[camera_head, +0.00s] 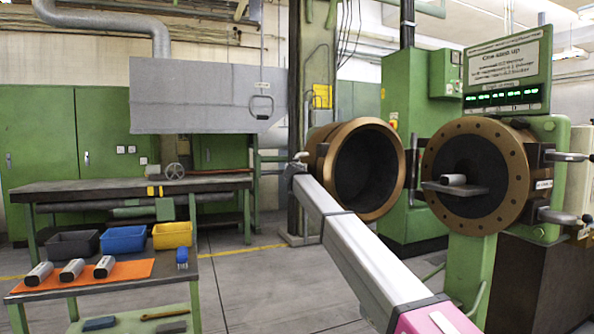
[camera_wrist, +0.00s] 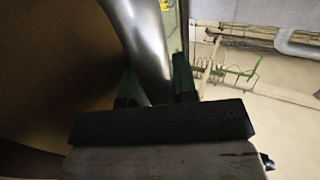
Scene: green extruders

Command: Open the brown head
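The brown head (camera_head: 398,172) is a thick bronze-brown ring with a dark hollow bore. It stands swung aside, its open mouth facing me, with a gap between it and the round bolted flange (camera_head: 512,165) at right. My arm reaches across the front of the head to its left side. My gripper (camera_head: 297,162) is small there and partly hidden. In the wrist view, the dark fingers of my gripper (camera_wrist: 156,86) sit on both sides of a shiny metal handle (camera_wrist: 143,40) and appear closed on it. The head's brown side (camera_wrist: 60,60) fills the left of that view.
A small plate with a grey cylinder (camera_head: 453,180) juts from the flange. A workbench (camera_head: 130,186) and a cart with bins (camera_head: 172,232) are at left. Floor between cart and machine is clear.

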